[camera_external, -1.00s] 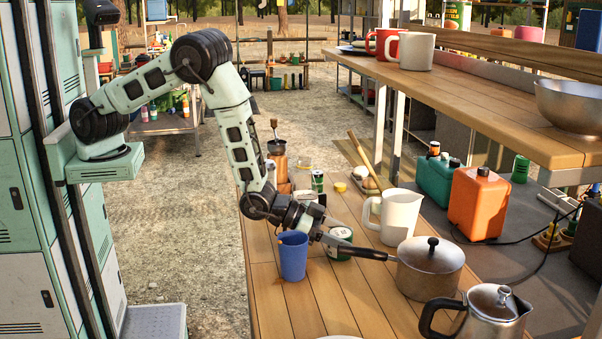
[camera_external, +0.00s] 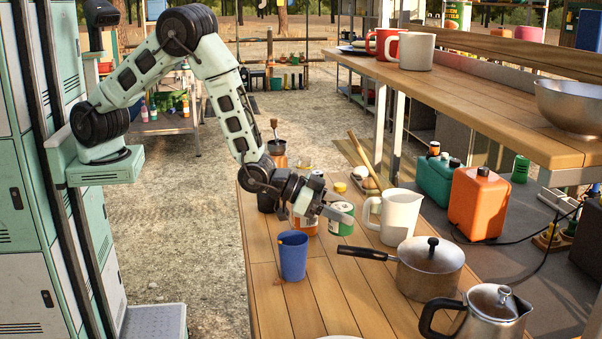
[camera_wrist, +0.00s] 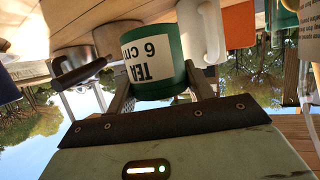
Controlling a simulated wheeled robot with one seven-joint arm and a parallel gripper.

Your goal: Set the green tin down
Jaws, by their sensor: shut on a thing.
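The green tin (camera_external: 342,219) with a white label is in my gripper (camera_external: 327,211), above the middle of the wooden table (camera_external: 262,291). In the wrist view, which is upside down, the tin (camera_wrist: 158,62) sits between my two fingers, its label reading "TEA" and upside down in the picture. The tin looks upright and raised; the exact gap below it is hard to judge. My fingers are shut on its sides.
A blue cup (camera_external: 293,257) stands in front to the left. A white pitcher (camera_external: 402,216) is close on the right, with a lidded saucepan (camera_external: 430,272) and kettle (camera_external: 492,314) nearer. An orange-labelled can (camera_external: 304,223) is partly hidden by my gripper. Bare planks lie right of the cup.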

